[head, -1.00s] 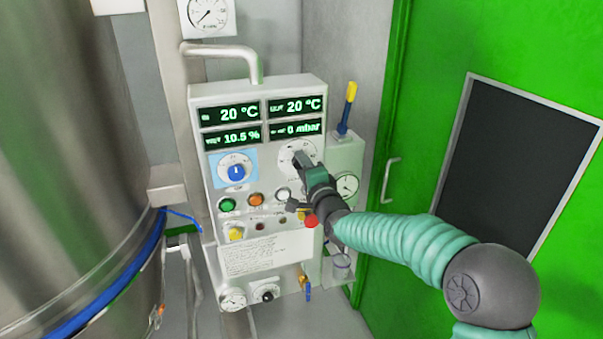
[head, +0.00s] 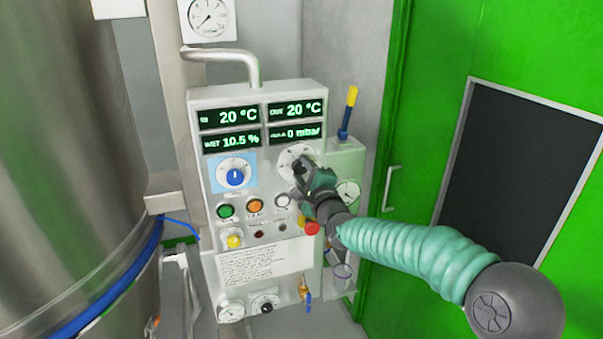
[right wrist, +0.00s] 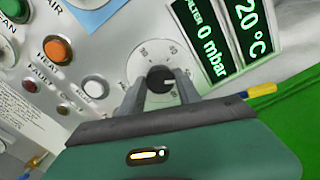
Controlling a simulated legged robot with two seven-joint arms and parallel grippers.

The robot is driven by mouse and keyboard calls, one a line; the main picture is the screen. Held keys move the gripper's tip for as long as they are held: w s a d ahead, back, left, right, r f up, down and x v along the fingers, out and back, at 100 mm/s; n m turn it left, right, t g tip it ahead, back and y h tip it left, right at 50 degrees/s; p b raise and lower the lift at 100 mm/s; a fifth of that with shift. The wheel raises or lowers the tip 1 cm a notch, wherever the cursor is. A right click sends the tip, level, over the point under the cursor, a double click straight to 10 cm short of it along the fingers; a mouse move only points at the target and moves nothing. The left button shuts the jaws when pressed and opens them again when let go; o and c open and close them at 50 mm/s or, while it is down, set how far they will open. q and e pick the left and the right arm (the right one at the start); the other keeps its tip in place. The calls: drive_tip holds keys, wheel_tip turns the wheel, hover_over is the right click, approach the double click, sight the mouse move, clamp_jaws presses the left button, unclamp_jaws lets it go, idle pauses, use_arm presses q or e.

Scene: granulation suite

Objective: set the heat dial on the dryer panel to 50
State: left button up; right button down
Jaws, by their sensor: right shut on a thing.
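The dryer panel (head: 262,182) is a pale upright box left of the green door. On its upper right is a white round dial plate with a black knob, partly hidden by my right gripper (head: 301,167) in the head view. The right wrist view shows the knob (right wrist: 160,79) between the two fingertips of my right gripper (right wrist: 158,85), which is shut on it. A pale mark on the knob points right in that view. Numbers ring the white dial plate (right wrist: 145,60), too small to read surely. My left gripper is not in view.
A blue knob (head: 235,177) on a light-blue plate is left of the held knob. Green (head: 226,211) and orange (head: 255,206) buttons sit below. A red knob (head: 312,228) is close under my right wrist. A steel vessel (head: 65,150) stands left.

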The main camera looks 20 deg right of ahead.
drive_tip(key=shift+f, duration=0.5)
drive_tip(key=c, duration=1.1)
unclamp_jaws()
drive_tip(key=shift+o, duration=1)
drive_tip(key=shift+s+d+r, duration=0.1)
drive_tip(key=shift+d, duration=0.05)
drive_tip(key=shift+o, duration=0.2)
drive_tip(key=shift+d+r, duration=0.1)
